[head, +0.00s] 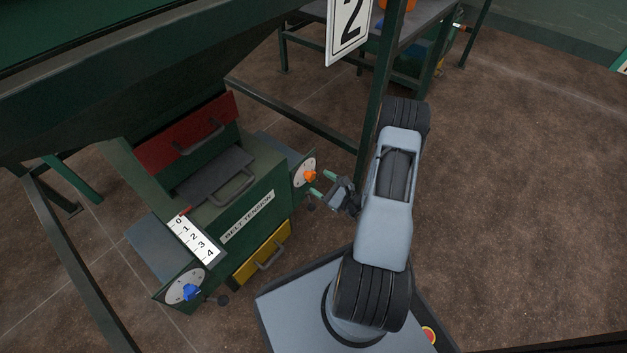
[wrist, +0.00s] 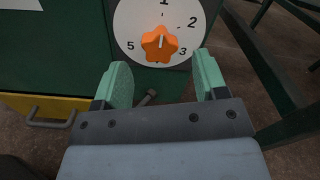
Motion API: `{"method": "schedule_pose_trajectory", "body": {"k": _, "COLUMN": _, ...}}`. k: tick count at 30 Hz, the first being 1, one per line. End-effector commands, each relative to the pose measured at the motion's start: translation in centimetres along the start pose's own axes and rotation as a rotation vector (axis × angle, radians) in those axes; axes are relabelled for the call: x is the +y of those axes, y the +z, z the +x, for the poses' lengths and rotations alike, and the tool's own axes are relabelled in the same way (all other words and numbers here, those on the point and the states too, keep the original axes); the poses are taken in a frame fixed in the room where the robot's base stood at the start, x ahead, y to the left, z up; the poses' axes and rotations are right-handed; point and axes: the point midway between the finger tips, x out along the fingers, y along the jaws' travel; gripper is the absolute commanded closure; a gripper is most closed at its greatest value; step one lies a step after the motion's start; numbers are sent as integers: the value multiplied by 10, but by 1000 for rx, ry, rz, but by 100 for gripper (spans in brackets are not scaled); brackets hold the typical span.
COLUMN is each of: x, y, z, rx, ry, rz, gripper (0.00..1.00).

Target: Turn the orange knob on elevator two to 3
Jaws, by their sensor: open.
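The orange knob (head: 310,176) sits on a round white dial (head: 304,164) at the right end of the green belt tension box. In the wrist view the star-shaped knob (wrist: 160,44) has a pale mark pointing up, roughly towards 1. The dial (wrist: 135,22) shows 1, 2, 3 and 5; I cannot see a 4. My gripper (head: 322,184) is open just in front of the knob. In the wrist view its green fingertips (wrist: 163,68) stand wide apart, nearer the camera and slightly below the knob, which lies between their lines. Contact is not visible.
A "2" sign (head: 347,28) hangs by a green post. A blue knob (head: 190,292) is on the box's other end, near a 0-to-4 scale (head: 195,240). A yellow drawer (head: 262,254) is below. A dark bolt (wrist: 149,96) sticks out under the dial. Floor at right is clear.

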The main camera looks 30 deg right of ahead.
Motion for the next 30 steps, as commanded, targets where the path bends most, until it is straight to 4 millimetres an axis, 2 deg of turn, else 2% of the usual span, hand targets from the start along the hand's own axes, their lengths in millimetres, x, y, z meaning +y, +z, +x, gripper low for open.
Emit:
{"method": "schedule_pose_trajectory", "body": {"k": 3, "x": 2, "y": -1, "z": 18, "rx": -3, "ry": 4, "rz": -2, "gripper": 34}}
{"method": "schedule_pose_trajectory", "body": {"k": 9, "x": 0, "y": 0, "z": 35, "rx": -2, "ry": 1, "rz": -1, "gripper": 34}}
{"method": "schedule_pose_trajectory", "body": {"k": 22, "x": 0, "y": 1, "z": 41, "rx": -1, "ry": 0, "rz": 0, "gripper": 34}}
{"method": "schedule_pose_trajectory", "body": {"k": 30, "x": 0, "y": 0, "z": 41, "rx": 0, "ry": 0, "rz": 0, "gripper": 60}}
